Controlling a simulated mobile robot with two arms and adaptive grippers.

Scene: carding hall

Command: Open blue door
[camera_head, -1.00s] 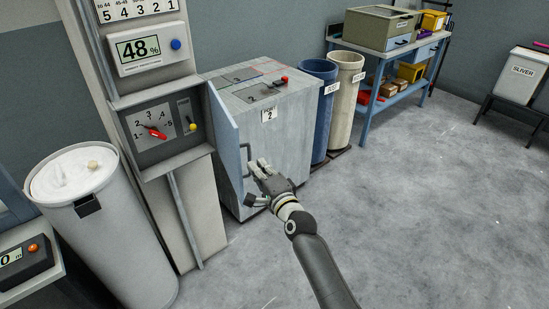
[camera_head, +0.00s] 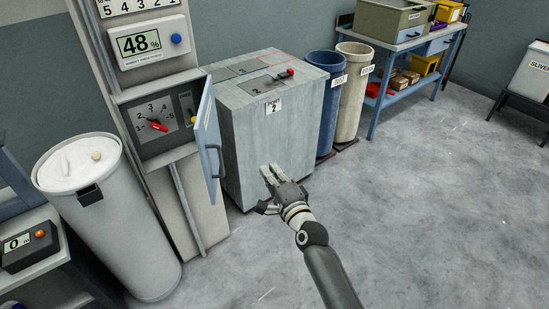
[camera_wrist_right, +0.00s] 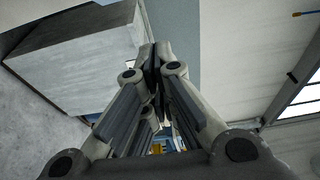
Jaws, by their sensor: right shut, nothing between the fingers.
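The blue door (camera_head: 209,140) stands swung out from the grey panel (camera_head: 150,120) with the dial, at the panel's right side in the head view. It is seen nearly edge-on, with its handle (camera_head: 214,160) facing right. The dial and red pointer behind it are in view. My right gripper (camera_head: 270,172) is to the right of the door, apart from the handle, in front of the grey cabinet. Its fingers are closed together and empty, as the wrist view (camera_wrist_right: 157,58) also shows. My left gripper is not in view.
The grey cabinet (camera_head: 270,140) marked 2 stands right behind the door. Blue and cream bins (camera_head: 352,105) stand beside it. A white can (camera_head: 120,235) is at the left, and a blue workbench (camera_head: 405,45) at the back. The floor at right is clear.

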